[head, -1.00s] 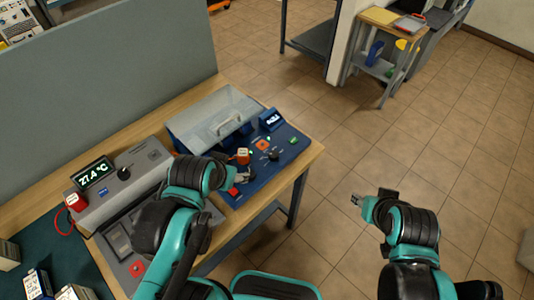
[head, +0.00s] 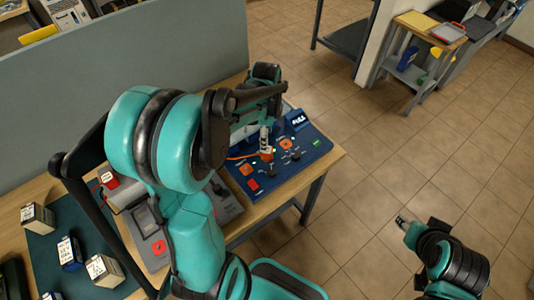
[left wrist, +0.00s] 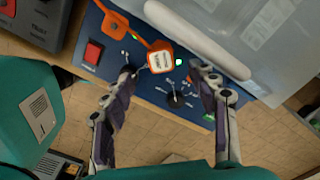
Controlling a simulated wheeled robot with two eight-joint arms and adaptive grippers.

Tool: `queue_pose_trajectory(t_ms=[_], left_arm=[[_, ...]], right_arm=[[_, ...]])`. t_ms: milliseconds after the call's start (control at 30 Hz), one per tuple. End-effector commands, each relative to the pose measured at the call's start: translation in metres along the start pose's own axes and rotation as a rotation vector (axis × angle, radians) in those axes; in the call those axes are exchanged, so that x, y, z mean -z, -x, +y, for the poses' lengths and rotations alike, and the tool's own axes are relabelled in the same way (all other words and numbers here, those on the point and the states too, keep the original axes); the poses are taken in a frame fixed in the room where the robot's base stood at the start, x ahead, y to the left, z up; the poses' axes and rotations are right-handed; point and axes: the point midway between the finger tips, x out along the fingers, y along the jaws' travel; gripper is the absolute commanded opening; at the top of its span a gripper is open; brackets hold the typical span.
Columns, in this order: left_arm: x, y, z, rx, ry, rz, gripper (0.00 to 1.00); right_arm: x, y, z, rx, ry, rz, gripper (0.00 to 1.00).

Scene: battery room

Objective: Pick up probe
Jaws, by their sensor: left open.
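An orange piece with a white labelled cap, which looks like the probe (left wrist: 160,61), stands on a blue instrument panel (head: 312,158). In the head view its orange part (head: 267,155) shows below my left gripper (head: 264,143). In the left wrist view my left gripper (left wrist: 162,74) is open, one finger on each side of the cap, apart from it. How deep the fingertips reach is unclear. A similar red-and-white piece (head: 108,179) sits on the grey instrument at left. My right gripper (head: 402,222) is empty over the floor; its opening is too small to judge.
Knobs, a red switch (left wrist: 93,52) and an orange cable (head: 240,157) surround the piece. A grey partition (head: 130,75) stands behind the bench.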

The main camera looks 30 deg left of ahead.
Motion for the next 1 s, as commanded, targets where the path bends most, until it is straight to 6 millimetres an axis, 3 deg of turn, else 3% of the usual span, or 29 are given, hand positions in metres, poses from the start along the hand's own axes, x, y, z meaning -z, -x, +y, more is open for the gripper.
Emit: queue_pose_trajectory(t_ms=[100,300,600,900,1000], left_arm=[[0.0,-0.021,0.0,0.001,0.001,0.0,0.59],[0.001,-0.035,0.0,0.001,0.001,0.0,0.59],[0.003,-0.078,-0.001,0.002,0.002,0.0,0.59],[0.003,-0.081,0.0,0.002,0.002,0.0,0.59],[0.003,-0.081,0.0,0.002,0.002,0.0,0.32]], right_arm=[[-0.005,-0.007,0.0,0.0,0.0,0.0,0.4],[-0.007,-0.01,0.0,0.0,0.0,0.0,0.4],[-0.017,-0.024,0.0,0.0,0.0,0.0,0.4],[-0.017,-0.024,0.0,0.0,0.0,0.0,0.4],[-0.017,-0.024,0.0,0.0,0.0,0.0,0.4]])
